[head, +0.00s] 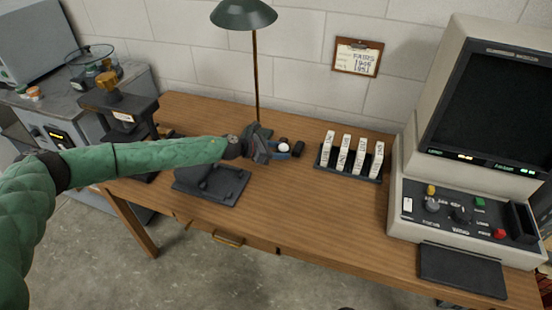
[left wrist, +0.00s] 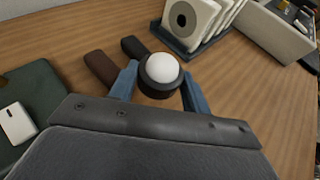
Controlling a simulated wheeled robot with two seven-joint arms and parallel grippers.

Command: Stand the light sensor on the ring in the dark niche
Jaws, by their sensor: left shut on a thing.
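The light sensor (head: 284,147) is a short dark cylinder with a white dome on top. In the left wrist view the sensor (left wrist: 160,75) stands dome up between the two blue fingers. My left gripper (head: 279,152) is shut on it, near the middle of the table; the fingers also show in the left wrist view (left wrist: 160,90). I cannot tell whether the sensor's underside touches the table. I cannot make out the ring or the dark niche in either view. My right gripper is not in view.
A dark stand (head: 212,184) lies left of the gripper. A green lamp (head: 244,14) rises behind it. Dark and brown blocks (left wrist: 100,68) lie near the fingers. The front right tabletop is clear.

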